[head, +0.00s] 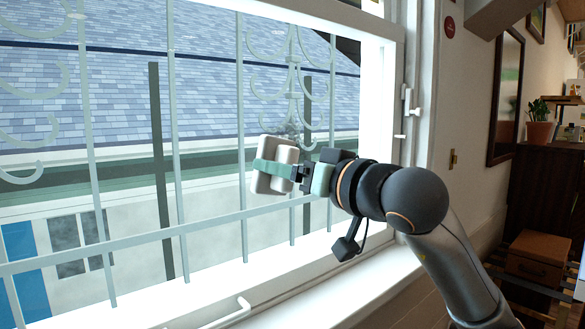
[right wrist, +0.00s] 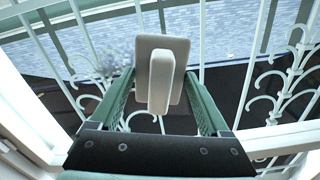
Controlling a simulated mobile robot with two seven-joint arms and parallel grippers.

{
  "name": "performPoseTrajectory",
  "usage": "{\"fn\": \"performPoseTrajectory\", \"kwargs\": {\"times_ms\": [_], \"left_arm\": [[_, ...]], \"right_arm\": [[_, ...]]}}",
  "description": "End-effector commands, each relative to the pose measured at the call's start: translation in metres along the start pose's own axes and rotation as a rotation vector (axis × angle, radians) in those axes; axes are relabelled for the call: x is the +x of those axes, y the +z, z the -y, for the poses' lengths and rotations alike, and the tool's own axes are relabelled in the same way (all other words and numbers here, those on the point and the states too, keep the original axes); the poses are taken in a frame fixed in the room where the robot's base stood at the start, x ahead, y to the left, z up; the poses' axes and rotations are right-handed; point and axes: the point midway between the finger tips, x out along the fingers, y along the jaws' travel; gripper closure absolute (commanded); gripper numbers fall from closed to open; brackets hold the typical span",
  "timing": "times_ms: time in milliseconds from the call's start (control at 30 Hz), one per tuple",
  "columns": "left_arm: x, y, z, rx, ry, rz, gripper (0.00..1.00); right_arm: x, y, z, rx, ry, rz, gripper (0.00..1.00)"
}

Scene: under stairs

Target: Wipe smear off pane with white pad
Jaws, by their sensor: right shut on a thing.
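The white pad (head: 286,154) has a block-like handle and is held up in front of the window pane (head: 215,130). My right gripper (head: 274,170) is shut on the pad's handle. The pad also shows in the right wrist view (right wrist: 172,47), between the green fingers (right wrist: 160,92). A faint grey smear (head: 288,130) shows on the pane just above the pad. In the right wrist view the smear (right wrist: 110,64) lies left of the pad. I cannot tell whether the pad touches the glass. My left gripper is not in view.
A white window frame (head: 383,80) with a latch (head: 408,100) borders the pane on the right. A white sill (head: 340,290) runs below, with a handle (head: 225,313) at the lower rail. Pale metal bars (head: 174,120) show beyond the pane. A potted plant (head: 539,128) stands far right.

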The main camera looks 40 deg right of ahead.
Motion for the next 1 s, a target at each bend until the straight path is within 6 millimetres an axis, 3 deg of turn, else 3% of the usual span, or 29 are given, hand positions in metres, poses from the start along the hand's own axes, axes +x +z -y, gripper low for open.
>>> {"fn": "performPoseTrajectory", "kwargs": {"times_ms": [1000], "left_arm": [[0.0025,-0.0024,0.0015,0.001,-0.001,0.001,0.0]], "right_arm": [[0.0096,-0.0005,0.0002,0.001,0.0,0.0,0.75]]}}
